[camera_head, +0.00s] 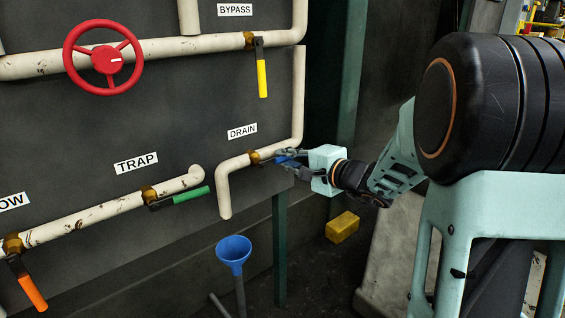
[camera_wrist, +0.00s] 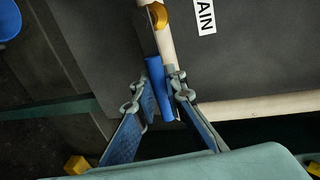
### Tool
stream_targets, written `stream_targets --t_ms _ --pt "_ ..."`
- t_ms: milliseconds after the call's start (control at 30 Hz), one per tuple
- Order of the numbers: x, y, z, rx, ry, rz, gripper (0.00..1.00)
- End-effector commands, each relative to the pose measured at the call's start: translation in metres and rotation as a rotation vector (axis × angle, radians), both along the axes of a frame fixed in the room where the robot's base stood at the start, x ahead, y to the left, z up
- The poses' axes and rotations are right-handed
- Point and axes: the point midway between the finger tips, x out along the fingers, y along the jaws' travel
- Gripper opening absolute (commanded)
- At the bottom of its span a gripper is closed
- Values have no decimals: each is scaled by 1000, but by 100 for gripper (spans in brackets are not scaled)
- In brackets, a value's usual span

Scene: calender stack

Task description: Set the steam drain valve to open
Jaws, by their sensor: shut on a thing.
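The steam drain valve sits on the cream pipe below the DRAIN label (camera_head: 242,131). Its brass body (camera_head: 254,157) also shows at the top of the wrist view (camera_wrist: 158,15). Its blue handle (camera_wrist: 155,75) points to the right in the head view, roughly along the pipe and a little below it. My gripper (camera_head: 285,156) is shut on the blue handle, with one finger on each side of it in the wrist view (camera_wrist: 159,95). The fingers hide part of the handle in the head view.
Other valves have a yellow handle (camera_head: 262,79) under BYPASS, a green handle (camera_head: 191,195) by TRAP, and an orange handle (camera_head: 33,293) at lower left. A red handwheel (camera_head: 103,58) is at upper left. A blue funnel (camera_head: 234,252) and a yellow block (camera_head: 342,227) are below.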

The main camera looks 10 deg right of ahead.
Motion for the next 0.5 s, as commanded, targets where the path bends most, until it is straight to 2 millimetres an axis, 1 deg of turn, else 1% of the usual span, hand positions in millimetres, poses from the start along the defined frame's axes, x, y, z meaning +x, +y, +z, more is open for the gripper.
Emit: stream_targets --t_ms 367,400,500 --pt "0 -1 1 -6 -5 2 0" --pt "0 -1 1 -6 -5 2 12" --pt "0 -1 1 -6 -5 2 23"
